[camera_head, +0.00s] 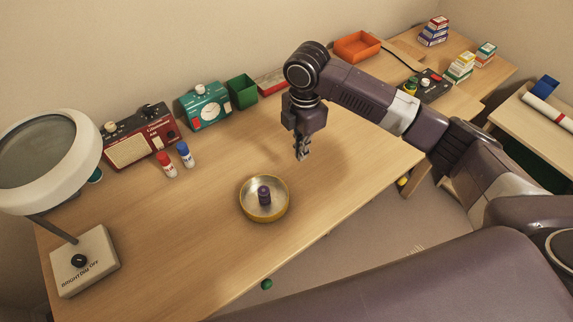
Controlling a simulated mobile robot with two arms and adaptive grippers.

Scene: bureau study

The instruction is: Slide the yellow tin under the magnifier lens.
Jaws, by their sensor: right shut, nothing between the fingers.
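The yellow tin (245,208) is a shallow round dish on the middle of the desk, with a small dark purple cylinder (264,195) standing inside it. The magnifier lens (40,150) is a big round glass in a white ring at the far left, held by an arm above a white base (85,262). The tin is well to the right of the lens. My right gripper (303,157) points down, shut and empty, above the desk behind and to the right of the tin, not touching it. My left gripper is not in view.
A red-and-white bottle (167,164) and a blue-and-white bottle (185,154) stand between tin and wall. A dark red radio (140,138), a teal device (206,108) and a green bin (242,92) line the back. The desk between tin and magnifier base is clear.

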